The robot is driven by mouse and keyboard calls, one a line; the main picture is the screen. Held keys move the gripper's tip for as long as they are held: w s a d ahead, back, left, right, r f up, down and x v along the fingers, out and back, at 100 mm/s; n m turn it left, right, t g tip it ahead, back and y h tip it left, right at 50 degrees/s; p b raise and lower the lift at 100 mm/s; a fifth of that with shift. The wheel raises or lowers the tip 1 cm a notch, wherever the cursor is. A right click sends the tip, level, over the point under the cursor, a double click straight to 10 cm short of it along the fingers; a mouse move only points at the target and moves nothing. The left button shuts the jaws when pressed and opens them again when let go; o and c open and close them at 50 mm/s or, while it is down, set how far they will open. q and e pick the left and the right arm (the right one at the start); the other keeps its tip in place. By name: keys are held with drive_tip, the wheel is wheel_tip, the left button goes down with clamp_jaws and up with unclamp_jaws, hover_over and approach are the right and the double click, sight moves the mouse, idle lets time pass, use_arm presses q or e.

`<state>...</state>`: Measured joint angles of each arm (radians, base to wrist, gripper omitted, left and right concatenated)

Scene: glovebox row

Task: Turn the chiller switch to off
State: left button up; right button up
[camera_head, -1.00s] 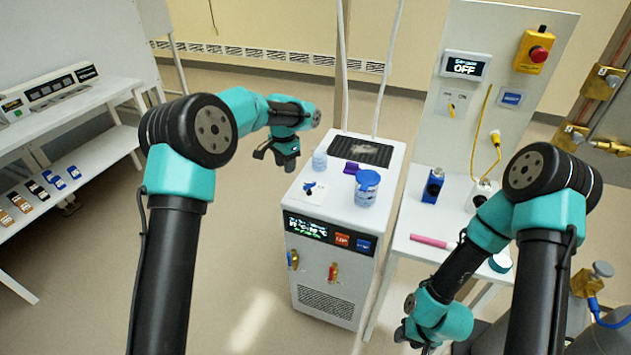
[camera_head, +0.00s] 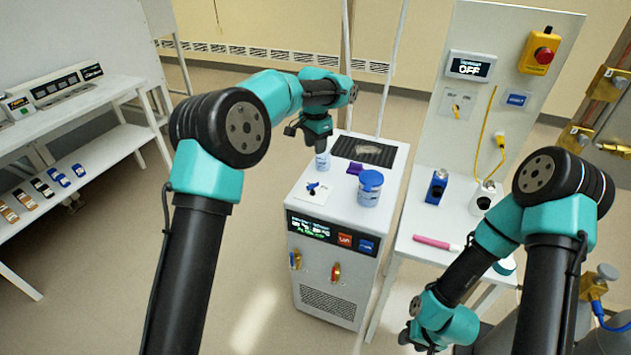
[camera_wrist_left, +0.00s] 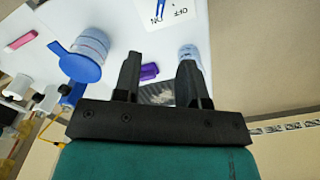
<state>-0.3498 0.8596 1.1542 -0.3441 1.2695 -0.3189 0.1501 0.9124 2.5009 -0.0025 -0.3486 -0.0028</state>
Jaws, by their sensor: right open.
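The white chiller (camera_head: 305,268) stands in the middle, with a lit display on its front. Its blue switch (camera_head: 312,187) sits on a white plate on the top, near the front left. The left wrist view shows the switch (camera_wrist_left: 161,6) cut off at the top edge, with upside-down ON and OFF labels; I cannot tell its setting. My left gripper (camera_head: 298,143) is above the chiller's left side, behind the switch and apart from it. In the wrist view its fingers (camera_wrist_left: 160,62) are spread and empty. My right gripper (camera_head: 407,338) is open, low at the bottom.
On the chiller top are a small jar (camera_head: 322,162), a purple item (camera_head: 355,169) and a blue-lidded tub (camera_head: 369,190), close to the switch. A side table (camera_head: 420,220) at right carries a blue device (camera_head: 437,186) and a pink stick (camera_head: 432,242). A shelf (camera_head: 90,160) is at left.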

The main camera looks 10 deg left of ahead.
sight(313, 186)
use_arm(q)
wheel_tip(313, 186, down, 14)
drive_tip(key=shift+f, duration=0.25)
idle(0.3)
clamp_jaws()
